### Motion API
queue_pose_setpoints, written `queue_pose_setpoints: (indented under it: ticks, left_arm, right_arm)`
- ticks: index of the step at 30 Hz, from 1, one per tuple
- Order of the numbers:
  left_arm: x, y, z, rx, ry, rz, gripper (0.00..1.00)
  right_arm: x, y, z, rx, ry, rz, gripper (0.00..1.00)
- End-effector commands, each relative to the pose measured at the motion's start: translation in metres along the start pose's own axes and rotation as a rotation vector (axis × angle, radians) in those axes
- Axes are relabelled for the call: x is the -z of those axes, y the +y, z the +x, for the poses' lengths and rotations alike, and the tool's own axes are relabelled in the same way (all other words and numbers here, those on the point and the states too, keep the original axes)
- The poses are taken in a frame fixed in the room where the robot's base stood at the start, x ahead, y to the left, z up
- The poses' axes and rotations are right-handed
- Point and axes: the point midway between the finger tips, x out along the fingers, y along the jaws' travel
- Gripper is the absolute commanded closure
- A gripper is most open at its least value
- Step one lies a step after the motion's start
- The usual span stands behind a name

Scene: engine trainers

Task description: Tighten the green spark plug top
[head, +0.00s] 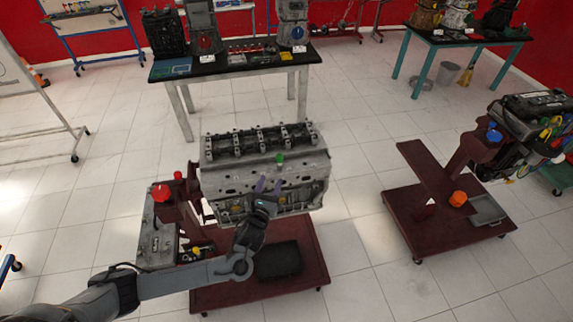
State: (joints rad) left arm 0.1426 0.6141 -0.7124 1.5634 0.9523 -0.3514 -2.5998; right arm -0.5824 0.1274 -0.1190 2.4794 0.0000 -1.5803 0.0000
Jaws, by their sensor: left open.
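The green spark plug top (279,159) stands out on the upper front side of the grey engine block (235,178). The engine is mounted on a dark red wheeled stand (228,297). My left arm comes in from the lower left, and its open gripper (268,186) is in front of the engine, just below and slightly left of the green top. The fingers point up toward the top and appear apart from it. Nothing shows between the fingers. My right gripper is not in view.
A red cap (161,193) and a grey battery-like box (157,240) are at the stand's left. A black tray (279,260) lies on its base. A second engine stand (415,221) is at the right. Tables with engine parts stand behind. Floor between the stands is clear.

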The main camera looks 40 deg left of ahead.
Motion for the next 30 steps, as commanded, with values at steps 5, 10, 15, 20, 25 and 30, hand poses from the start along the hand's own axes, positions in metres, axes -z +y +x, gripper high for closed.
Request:
queue_pose_setpoints:
  ticks: [5, 10, 15, 20, 25, 30]
  left_arm:
    - [-0.014, -0.002, 0.019, -0.002, -0.028, -0.008, 0.51]
    - [-0.017, -0.002, 0.041, -0.004, -0.029, -0.01, 0.51]
    - [-0.017, -0.002, 0.07, -0.004, -0.028, -0.011, 0.51]
    - [-0.017, -0.003, 0.093, -0.003, -0.026, -0.012, 0.51]
    - [-0.017, -0.003, 0.109, -0.002, -0.027, -0.011, 0.51]
    - [-0.016, -0.003, 0.116, -0.001, -0.025, -0.011, 0.51]
  right_arm:
    - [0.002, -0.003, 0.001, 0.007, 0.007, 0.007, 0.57]
    - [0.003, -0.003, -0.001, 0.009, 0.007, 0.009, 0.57]
    - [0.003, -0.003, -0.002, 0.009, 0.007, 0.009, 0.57]
    - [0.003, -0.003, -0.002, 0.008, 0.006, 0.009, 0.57]
    - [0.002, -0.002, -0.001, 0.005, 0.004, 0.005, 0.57]
    - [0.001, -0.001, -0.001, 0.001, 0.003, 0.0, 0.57]
